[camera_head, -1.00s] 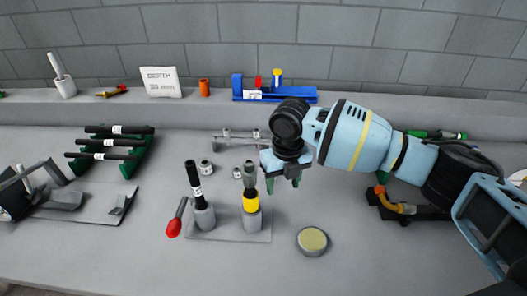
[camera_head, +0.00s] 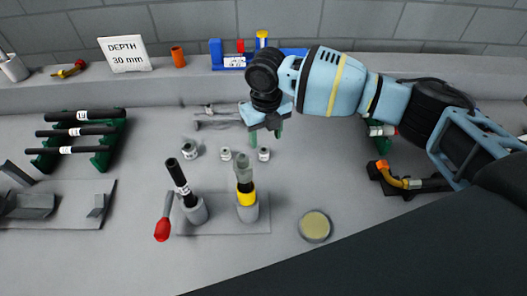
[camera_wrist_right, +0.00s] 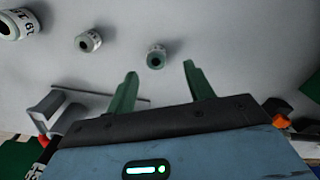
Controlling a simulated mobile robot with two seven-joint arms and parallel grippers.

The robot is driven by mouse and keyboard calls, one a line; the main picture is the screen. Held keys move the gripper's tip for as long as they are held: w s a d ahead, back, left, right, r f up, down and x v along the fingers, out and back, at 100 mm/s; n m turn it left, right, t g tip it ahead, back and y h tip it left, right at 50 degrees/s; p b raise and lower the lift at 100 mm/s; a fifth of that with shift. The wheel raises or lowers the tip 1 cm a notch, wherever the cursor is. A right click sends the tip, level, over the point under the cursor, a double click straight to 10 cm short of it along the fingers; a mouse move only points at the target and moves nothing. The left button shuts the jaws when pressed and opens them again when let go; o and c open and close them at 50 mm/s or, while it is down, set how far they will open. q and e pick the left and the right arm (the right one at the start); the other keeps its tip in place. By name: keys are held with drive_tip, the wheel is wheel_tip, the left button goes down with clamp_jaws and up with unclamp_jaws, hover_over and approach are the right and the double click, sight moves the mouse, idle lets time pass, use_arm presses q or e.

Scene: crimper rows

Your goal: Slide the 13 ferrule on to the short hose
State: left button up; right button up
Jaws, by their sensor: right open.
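Three small silver ferrules lie on the bench: a larger one (camera_head: 190,151) at left, a middle one (camera_head: 225,154) and a right one (camera_head: 264,155). In the right wrist view the larger one (camera_wrist_right: 18,24) reads 19; the middle label (camera_wrist_right: 88,41) and the label on the one ahead of my fingers (camera_wrist_right: 156,56) are unreadable. My right gripper (camera_head: 265,136) is open and empty above and behind the right ferrule; its green fingers (camera_wrist_right: 160,68) flank it in the wrist view. A black hose (camera_head: 179,174) with a white label stands in a grey holder (camera_head: 196,210). My left gripper is out of view.
A yellow-banded grey tool (camera_head: 245,178) stands beside the hose. A green rack of black hoses (camera_head: 105,158) stands left. A shelf holds a "DEPTH 30 mm" sign (camera_head: 125,53) and a blue holder (camera_head: 217,52).

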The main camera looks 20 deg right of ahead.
sight(264, 148)
drive_tip(key=shift+a+f, duration=0.15)
drive_tip(key=shift+f, duration=1.15)
drive_tip(key=shift+a+f, duration=0.15)
drive_tip(key=shift+f, duration=1.1)
drive_tip(key=shift+c, duration=0.4)
drive_tip(key=c, duration=1)
